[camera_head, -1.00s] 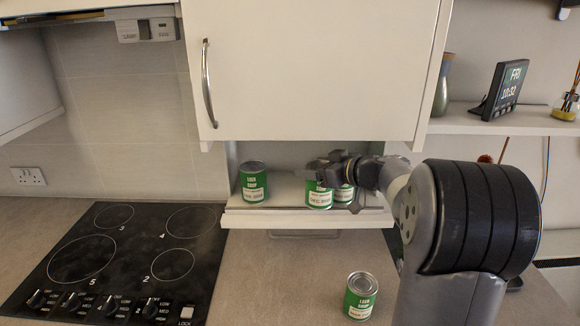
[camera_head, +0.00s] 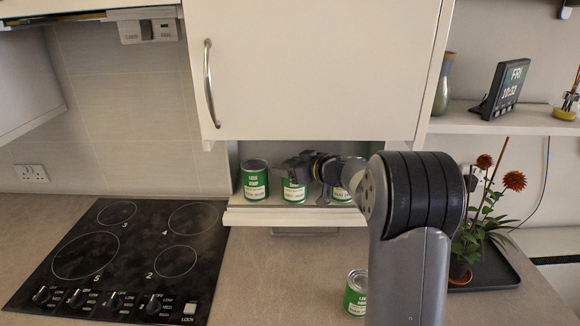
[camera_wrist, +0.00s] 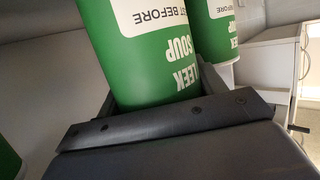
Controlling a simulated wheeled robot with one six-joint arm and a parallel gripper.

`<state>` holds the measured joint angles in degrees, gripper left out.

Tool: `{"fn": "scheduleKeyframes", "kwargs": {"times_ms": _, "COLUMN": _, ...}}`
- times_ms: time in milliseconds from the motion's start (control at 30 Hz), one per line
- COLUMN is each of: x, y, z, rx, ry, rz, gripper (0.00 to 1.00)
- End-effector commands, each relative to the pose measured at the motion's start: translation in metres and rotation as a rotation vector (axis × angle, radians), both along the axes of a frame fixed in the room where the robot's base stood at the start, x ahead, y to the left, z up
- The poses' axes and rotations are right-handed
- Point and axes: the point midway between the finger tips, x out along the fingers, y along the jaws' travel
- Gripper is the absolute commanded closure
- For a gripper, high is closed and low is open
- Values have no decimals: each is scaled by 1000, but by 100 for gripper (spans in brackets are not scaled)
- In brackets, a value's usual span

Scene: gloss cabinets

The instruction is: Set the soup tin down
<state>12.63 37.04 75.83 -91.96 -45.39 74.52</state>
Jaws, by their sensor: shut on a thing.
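My gripper (camera_head: 303,168) is shut on a green and white soup tin (camera_head: 294,190), which is upright over the low shelf (camera_head: 290,217) under the white cabinet. I cannot tell whether its base touches the shelf.
Another soup tin (camera_head: 356,293) stands on the worktop, partly behind my arm. A black hob (camera_head: 125,255) lies at left. The cabinet door (camera_head: 310,70) hangs low over the shelf. A potted plant (camera_head: 461,262) on a dark tray (camera_head: 490,272) is at right.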

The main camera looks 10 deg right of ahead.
Motion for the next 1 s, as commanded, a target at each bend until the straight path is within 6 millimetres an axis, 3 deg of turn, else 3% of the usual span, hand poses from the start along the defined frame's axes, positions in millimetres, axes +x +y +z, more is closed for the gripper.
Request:
{"fn": "scheduleKeyframes", "kwargs": {"times_ms": 200, "x": 0, "y": 0, "z": -1, "rx": 1, "ry": -2, "rz": 0, "gripper": 73}}
{"fn": "scheduleKeyframes", "kwargs": {"times_ms": 233, "x": 0, "y": 0, "z": -3, "rx": 1, "ry": 1, "rz": 0, "gripper": 34}}
{"fn": "scheduleKeyframes", "kwargs": {"times_ms": 500, "x": 0, "y": 0, "z": -3, "rx": 0, "ry": 0, "rz": 0, "gripper": 13}}
{"fn": "scheduleKeyframes", "kwargs": {"times_ms": 800, "x": 0, "y": 0, "z": 2, "rx": -1, "ry": -2, "rz": 1, "gripper": 13}}
{"fn": "scheduleKeyframes", "kwargs": {"times_ms": 1000, "x": -24, "y": -18, "z": 9, "rx": 0, "ry": -2, "rz": -4, "gripper": 13}}
